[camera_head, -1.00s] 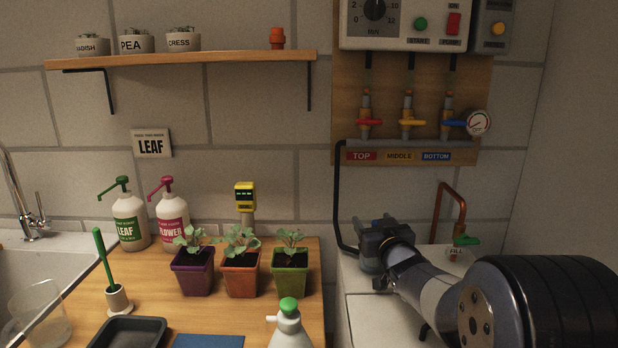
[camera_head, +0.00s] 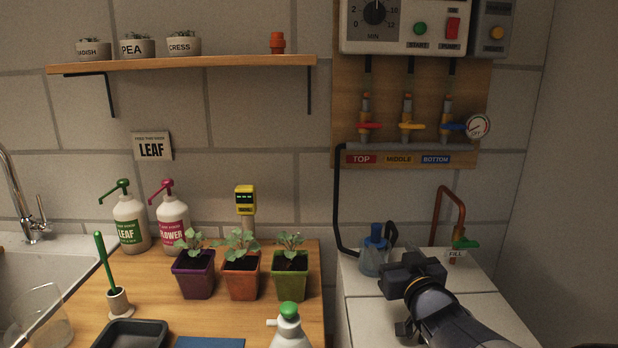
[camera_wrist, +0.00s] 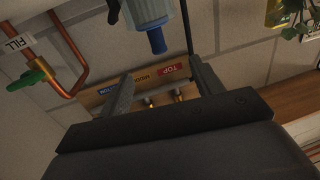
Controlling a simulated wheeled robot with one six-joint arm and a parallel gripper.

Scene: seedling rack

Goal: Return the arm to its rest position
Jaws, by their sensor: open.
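My gripper (camera_head: 398,282) is over the white counter at the right in the head view, low and in front of a blue jug. In the wrist view its two fingers (camera_wrist: 163,82) stand apart with nothing held between them. The blue jug (camera_head: 373,259) stands upright on the counter, behind my gripper and apart from it. The jug also shows at the top of the wrist view (camera_wrist: 150,12), upside down because the camera is turned. My forearm runs off the bottom right of the head view.
A copper fill pipe (camera_head: 461,212) with a green tap stands right of the jug. A black hose (camera_head: 338,195) runs down the wall on its left. Seedling pots (camera_head: 241,279) and a white spray bottle (camera_head: 290,330) stand on the wooden worktop to the left.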

